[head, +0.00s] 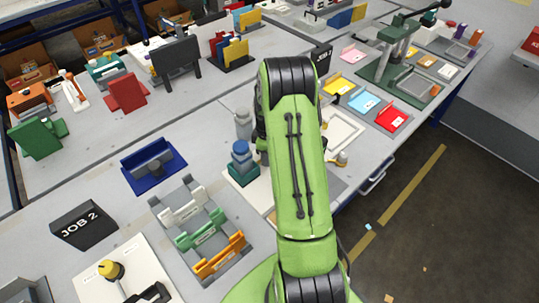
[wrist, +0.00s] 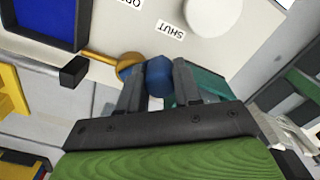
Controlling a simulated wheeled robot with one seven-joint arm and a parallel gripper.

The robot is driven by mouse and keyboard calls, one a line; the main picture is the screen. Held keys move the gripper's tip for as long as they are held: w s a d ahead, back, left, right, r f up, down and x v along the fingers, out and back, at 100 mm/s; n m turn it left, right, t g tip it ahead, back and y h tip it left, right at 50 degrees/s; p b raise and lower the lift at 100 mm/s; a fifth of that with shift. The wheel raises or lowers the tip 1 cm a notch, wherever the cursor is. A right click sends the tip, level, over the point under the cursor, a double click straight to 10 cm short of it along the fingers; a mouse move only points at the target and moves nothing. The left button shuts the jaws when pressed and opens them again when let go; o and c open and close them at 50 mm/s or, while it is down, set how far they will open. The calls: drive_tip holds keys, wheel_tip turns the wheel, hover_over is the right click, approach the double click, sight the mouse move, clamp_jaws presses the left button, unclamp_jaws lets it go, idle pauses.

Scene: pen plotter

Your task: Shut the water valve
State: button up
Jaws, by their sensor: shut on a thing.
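In the wrist view, my gripper (wrist: 158,78) is shut on a blue faceted knob (wrist: 159,76), one finger on each side. A brass lever (wrist: 100,57) with a rounded end runs left from beside the knob. A teal block (wrist: 208,84) lies to the right, partly behind a finger. A white plate (wrist: 130,30) with the label SHUT (wrist: 170,30) and a cut-off second label lies beyond. A brass part (head: 340,158) shows right of the arm.
In the head view, a blue stacked piece on a teal base (head: 242,172) and a grey post (head: 243,122) stand close left of my arm. Coloured trays (head: 363,102) lie to the right. A blue tray (head: 153,165) and rack (head: 205,228) lie left.

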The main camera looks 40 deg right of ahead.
idle(0.3)
drive_tip(key=o, duration=1)
drive_tip(key=shift+o, duration=0.2)
drive_tip(key=shift+r, duration=0.1)
wheel_tip(320, 180, up, 16)
drive_tip(key=p, duration=0.2)
drive_tip(key=shift+f, duration=0.2)
